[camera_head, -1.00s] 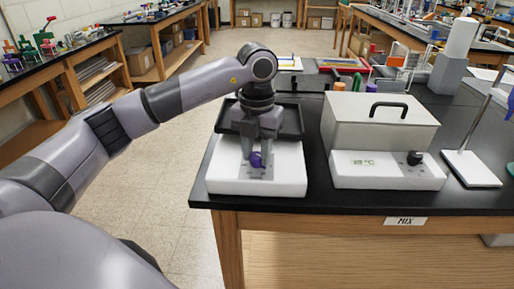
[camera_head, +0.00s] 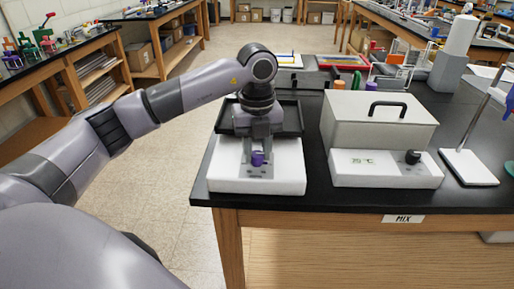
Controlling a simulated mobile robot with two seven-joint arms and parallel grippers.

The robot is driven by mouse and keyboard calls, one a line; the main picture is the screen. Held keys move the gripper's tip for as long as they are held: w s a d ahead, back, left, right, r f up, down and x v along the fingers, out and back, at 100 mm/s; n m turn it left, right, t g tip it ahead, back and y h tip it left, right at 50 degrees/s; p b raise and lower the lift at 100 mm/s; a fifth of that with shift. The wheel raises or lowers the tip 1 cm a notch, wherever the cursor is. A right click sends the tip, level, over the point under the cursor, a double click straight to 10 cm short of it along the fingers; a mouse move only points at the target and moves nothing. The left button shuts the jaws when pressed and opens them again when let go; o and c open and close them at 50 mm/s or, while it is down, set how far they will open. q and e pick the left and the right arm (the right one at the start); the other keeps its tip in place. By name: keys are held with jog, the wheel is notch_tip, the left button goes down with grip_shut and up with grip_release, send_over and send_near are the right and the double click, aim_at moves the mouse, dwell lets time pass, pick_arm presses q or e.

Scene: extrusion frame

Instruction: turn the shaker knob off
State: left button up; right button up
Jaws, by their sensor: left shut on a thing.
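The shaker is a white box (camera_head: 225,178) with a dark tray (camera_head: 290,115) on top, at the near left corner of the black bench. Its purple knob (camera_head: 257,159) sits on a grey panel on the front face. My left gripper (camera_head: 257,151) reaches down over the shaker from above and is shut on the purple knob. The fingers are seen nearly edge-on, so one partly hides the other, and they cover part of the knob. My right gripper is not in view.
A water bath (camera_head: 380,135) with a black-handled lid, a small green display and a black knob (camera_head: 412,157) stands just right of the shaker. A stand with a white base (camera_head: 468,167) is farther right. A label reading MIX (camera_head: 403,219) is on the bench front.

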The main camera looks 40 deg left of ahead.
aim_at(257, 153)
pick_arm(q)
jog(key=shift+w+r, duration=0.1)
dwell(0.3)
jog(key=o, duration=1.1)
jog(key=shift+c, duration=0.2)
notch_tip(257, 153, up, 7)
jog(key=shift+r, duration=0.1)
